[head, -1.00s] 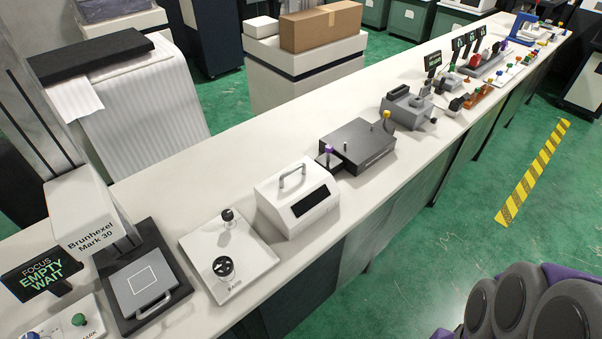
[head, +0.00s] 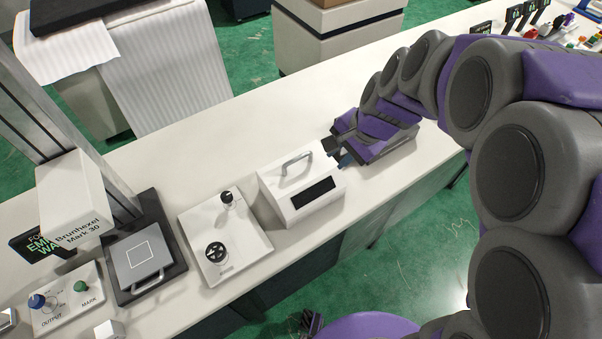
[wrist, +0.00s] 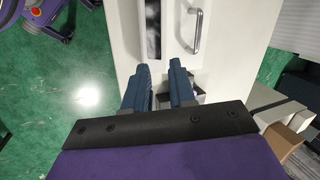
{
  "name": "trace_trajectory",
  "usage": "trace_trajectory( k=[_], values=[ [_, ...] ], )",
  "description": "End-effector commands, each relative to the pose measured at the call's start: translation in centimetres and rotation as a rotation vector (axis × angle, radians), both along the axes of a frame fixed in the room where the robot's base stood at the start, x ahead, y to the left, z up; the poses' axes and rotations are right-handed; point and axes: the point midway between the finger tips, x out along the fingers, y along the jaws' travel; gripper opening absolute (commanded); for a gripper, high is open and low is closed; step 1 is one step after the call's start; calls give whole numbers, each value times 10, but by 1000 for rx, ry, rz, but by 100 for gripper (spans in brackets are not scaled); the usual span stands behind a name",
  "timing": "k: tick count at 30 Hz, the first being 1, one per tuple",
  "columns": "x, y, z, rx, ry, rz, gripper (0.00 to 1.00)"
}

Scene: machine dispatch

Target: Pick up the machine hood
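The machine hood (head: 275,185) is a white box with a silver handle on top and a dark window in its sloped front. It sits on the long white counter. In the wrist view, the hood (wrist: 173,28) is at the top, with its handle (wrist: 195,32) to the right of the window. My gripper (head: 336,154) is beside the hood's right end, apart from the handle. In the wrist view, my gripper's blue fingers (wrist: 160,70) are spread with a gap between them, and nothing is held. My arm hides much of the counter to the right.
Left of the hood, a white plate (head: 190,235) carries two black knobs. Beyond it stands the Brunhexel Mark 30 machine (head: 75,205) with a dark bed and an output/mark box (head: 70,312). The counter (head: 215,150) behind the hood is clear.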

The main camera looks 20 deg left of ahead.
Motion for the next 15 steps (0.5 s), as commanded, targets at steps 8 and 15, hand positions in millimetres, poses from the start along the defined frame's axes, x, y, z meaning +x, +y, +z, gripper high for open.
trace_trajectory(
  k=[8, 15],
  values=[
    [48, 51, -2, 90, 7, -144, 25],
    [57, 67, -27, 100, 4, -161, 25]
  ],
)
